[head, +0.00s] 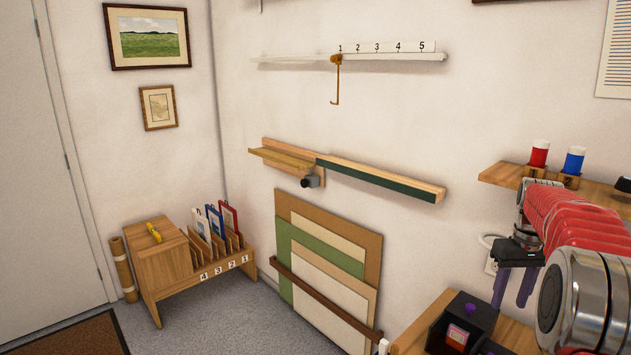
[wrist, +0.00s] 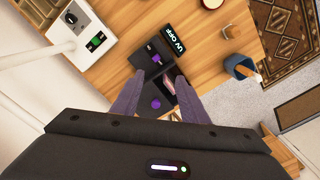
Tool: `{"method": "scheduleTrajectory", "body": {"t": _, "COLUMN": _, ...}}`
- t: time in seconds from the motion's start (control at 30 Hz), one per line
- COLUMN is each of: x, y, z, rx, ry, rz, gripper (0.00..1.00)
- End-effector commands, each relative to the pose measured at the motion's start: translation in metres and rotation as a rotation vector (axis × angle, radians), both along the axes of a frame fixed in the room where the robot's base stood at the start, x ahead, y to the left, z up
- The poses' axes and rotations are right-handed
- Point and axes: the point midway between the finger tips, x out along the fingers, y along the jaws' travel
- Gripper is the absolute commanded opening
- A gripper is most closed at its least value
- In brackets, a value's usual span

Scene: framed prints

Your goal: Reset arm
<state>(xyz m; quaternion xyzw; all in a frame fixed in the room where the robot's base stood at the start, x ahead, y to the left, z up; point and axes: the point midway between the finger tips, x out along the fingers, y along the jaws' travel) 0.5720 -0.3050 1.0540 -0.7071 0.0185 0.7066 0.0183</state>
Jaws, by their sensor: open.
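My gripper (head: 513,293) hangs at the right of the head view, at the end of my red and silver arm, with its purple-grey fingers pointing down. It is open, with a clear gap between the fingers. In the wrist view the two fingers (wrist: 157,82) reach away over a wooden table (wrist: 205,55), with nothing held between them. Below and left of the gripper in the head view is a black box (head: 463,322) with a purple knob. My arm hides part of the table and wall at the right.
A wall shelf with red (head: 539,154) and blue (head: 573,160) bottles is close to my arm. The wrist view shows a "UV OFF" display (wrist: 180,42), a white device (wrist: 75,28) and a blue cup (wrist: 238,67). A wooden rack (head: 163,276) and leaning boards (head: 325,250) stand at the walls.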

Motion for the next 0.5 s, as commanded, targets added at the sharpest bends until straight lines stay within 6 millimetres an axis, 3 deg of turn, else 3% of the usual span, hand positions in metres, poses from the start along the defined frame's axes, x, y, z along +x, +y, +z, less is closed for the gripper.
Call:
{"method": "scheduleTrajectory", "body": {"t": 0.23, "x": 0.004, "y": -0.004, "z": 0.0, "rx": -0.01, "ry": -0.019, "rz": -0.044, "gripper": 0.4}}
{"method": "scheduleTrajectory", "body": {"t": 0.5, "x": -0.007, "y": -0.002, "z": -0.031, "rx": -0.003, "ry": -0.007, "rz": -0.126, "gripper": 0.4}}
